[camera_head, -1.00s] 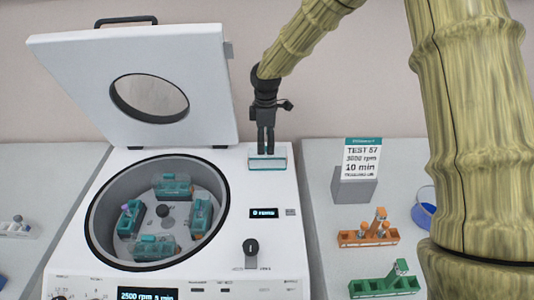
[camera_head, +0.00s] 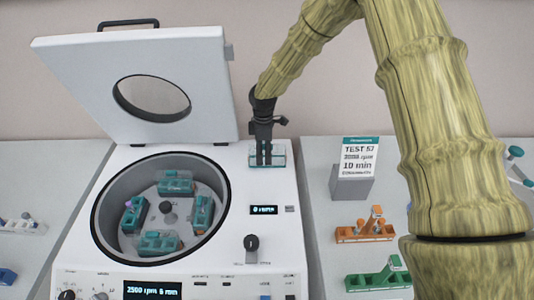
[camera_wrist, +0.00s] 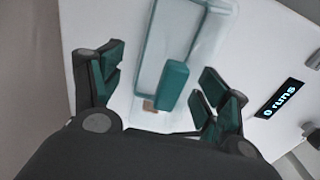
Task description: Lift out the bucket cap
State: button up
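The bucket cap appears to be the clear, teal-rimmed piece (camera_head: 281,152) on the white centrifuge deck, right of the round chamber. In the wrist view it is a pale see-through rectangle (camera_wrist: 178,32) with a solid teal block (camera_wrist: 173,86) near its close end. My gripper (camera_head: 265,160) points down at this piece. In the wrist view my gripper (camera_wrist: 162,86) is open, with its fingers on either side of the teal block and a gap visible on each side. Whether the piece is seated in something is unclear.
The centrifuge lid (camera_head: 70,75) stands open behind the chamber, where several teal buckets (camera_head: 158,243) sit on the rotor. A sign on a grey block (camera_head: 352,183), an orange rack (camera_head: 366,234) and a green rack (camera_head: 378,280) are to the right.

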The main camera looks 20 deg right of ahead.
aim_at(264, 145)
jog(key=shift+r, duration=0.1)
jog(key=c, duration=0.3)
jog(key=shift+s+r, duration=0.3)
jog(key=c, duration=0.6)
jog(key=shift+w+f, duration=0.2)
jog(key=shift+r+b, duration=0.95)
jog(key=shift+r, duration=0.4)
jog(key=s+a+r+b, duration=0.1)
jog(key=s+a+b, duration=0.1)
jog(key=s, duration=0.5)
jog(key=s+a+r+b, duration=0.1)
jog(key=s+a+b, duration=0.2)
jog(key=s, duration=0.5)
jog(key=shift+a+r+b, duration=0.25)
jog(key=shift+a+b, duration=0.05)
jog(key=shift+a, duration=0.25)
notch_tip(264, 145, up, 5)
jog(key=p, duration=0.4)
jog(key=shift+p, duration=0.3)
